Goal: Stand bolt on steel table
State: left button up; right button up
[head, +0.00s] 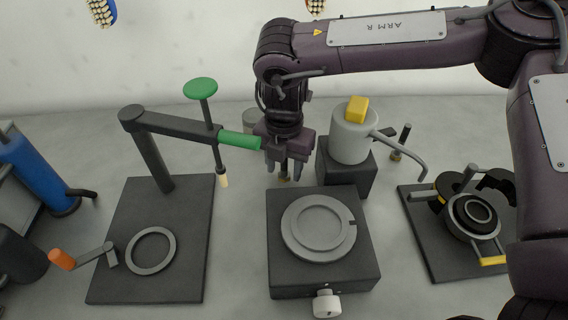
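The grey steel table (240,290) fills the lower view. My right gripper (285,168) points down over it, between the green-handled stand and the grey pot. Its two fingers are apart. A small dark, bolt-like piece with a brass-coloured band (284,175) shows between the fingers and is mostly hidden by them. I cannot tell whether it touches them or stands on the table. A similar dark upright rod with a brass-coloured base (400,142) stands at right of the pot. My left gripper is not in view.
A black stand (150,160) with a green handle (240,140) is at left. A dark block with a round grey plate (318,228) sits in front of the gripper. The grey pot (353,140) carries a yellow block. A ringed fixture (472,215) is at right.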

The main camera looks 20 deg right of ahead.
notch_tip(320, 180, up, 12)
jog(key=shift+r+p, duration=0.2)
jog(key=shift+p, duration=0.2)
dwell(0.3)
dwell(0.4)
